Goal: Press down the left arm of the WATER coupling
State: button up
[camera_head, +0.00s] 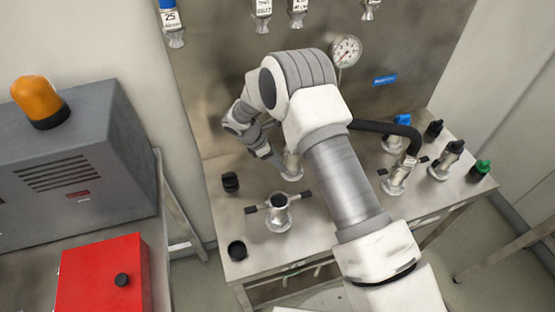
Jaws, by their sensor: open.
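Several metal couplings stand on the steel bench. One front coupling (279,212) has an open top and a black-tipped arm out to each side. Another coupling (396,178) on the right has a black hose on top and short black-tipped side arms. A further coupling (291,166) at the back is partly hidden by my arm. I cannot read which one is marked WATER; a small blue label (385,79) is on the back panel. My gripper (272,158) points down just left of the back coupling, open and small in view. I cannot tell whether it touches that coupling.
Loose black caps (237,250) lie on the steel bench (235,208) at left. A black-capped fitting (447,160) and a green cap (481,169) are at right. A gauge (346,50) is on the back panel. A red box (103,280) and grey cabinet (75,165) stand at left.

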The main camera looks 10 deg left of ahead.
jog(key=b+v, duration=0.1)
jog(key=v, duration=1.6)
jog(key=shift+a+r, duration=0.2)
